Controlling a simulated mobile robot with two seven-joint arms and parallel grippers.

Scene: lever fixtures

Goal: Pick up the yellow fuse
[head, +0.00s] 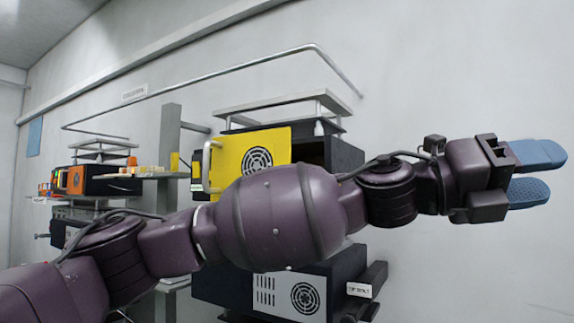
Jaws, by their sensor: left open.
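My left arm stretches across the whole view from the lower left. My left gripper (541,173) is at the far right, with its two blue fingers apart and nothing between them. It is in front of bare wall, well away from the machines. A small upright yellow piece (175,161) shows at the right end of a narrow shelf (172,175) on the left. It may be the yellow fuse, but it is too small to tell. My right gripper is not in view.
A dark machine with a yellow panel (258,152) and vent stands behind my arm, which hides part of it. A lower grey-fronted unit (290,292) is below. An orange-fronted machine (88,180) stands farther left. A grey post (168,140) rises beside the shelf. The wall at right is clear.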

